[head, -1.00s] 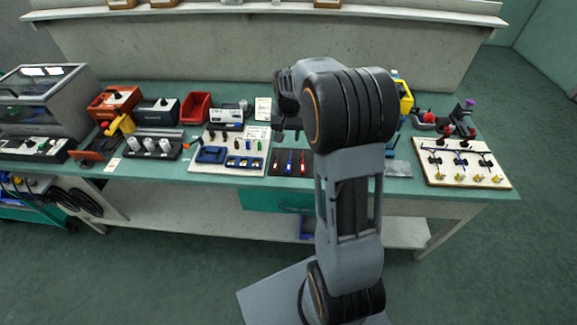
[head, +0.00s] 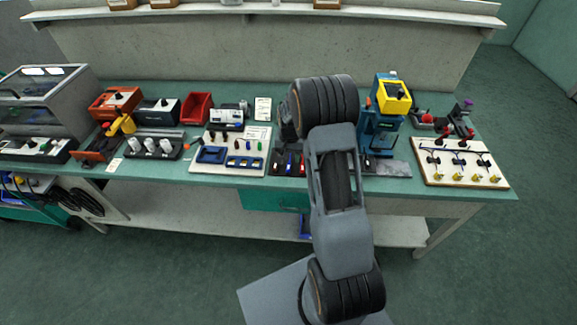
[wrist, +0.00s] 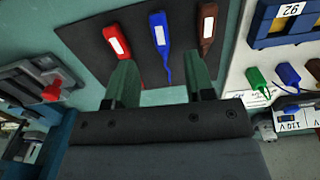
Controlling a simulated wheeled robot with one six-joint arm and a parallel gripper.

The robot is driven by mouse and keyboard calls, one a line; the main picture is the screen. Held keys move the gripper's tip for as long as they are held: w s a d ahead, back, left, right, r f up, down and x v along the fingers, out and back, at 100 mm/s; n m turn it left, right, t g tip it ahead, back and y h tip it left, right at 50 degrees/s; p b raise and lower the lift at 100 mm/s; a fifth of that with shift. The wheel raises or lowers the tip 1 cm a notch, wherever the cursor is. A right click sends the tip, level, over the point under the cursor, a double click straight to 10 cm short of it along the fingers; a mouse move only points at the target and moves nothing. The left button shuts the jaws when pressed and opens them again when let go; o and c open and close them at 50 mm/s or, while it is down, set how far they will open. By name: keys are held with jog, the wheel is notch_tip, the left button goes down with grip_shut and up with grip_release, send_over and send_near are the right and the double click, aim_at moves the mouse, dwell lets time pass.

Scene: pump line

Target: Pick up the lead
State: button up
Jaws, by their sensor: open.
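Three leads with white labels lie side by side on a dark mat (wrist: 85,38): a red lead (wrist: 117,37), a blue lead (wrist: 159,33) and a brown lead (wrist: 207,28). My gripper (wrist: 158,62) is open and empty in the wrist view, its two green fingers apart. The blue lead's thin tail shows in the gap between the fingers, and its body lies just beyond the tips. I cannot tell the height of the fingers above the mat. In the head view my arm hides the gripper and part of the mat.
A white board (head: 240,133) with a blue tray and small plugs is left of the mat in the head view. A blue machine with a yellow head (head: 394,96) stands to the right. A board with brass fittings (head: 461,165) sits at the right end of the bench.

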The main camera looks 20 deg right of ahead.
aim_at(289, 164)
jog(key=shift+a+f+p, duration=0.15)
jog(key=shift+f+p, duration=0.3)
jog(key=shift+f, duration=1.75)
jog(key=shift+c, duration=0.2)
grip_shut()
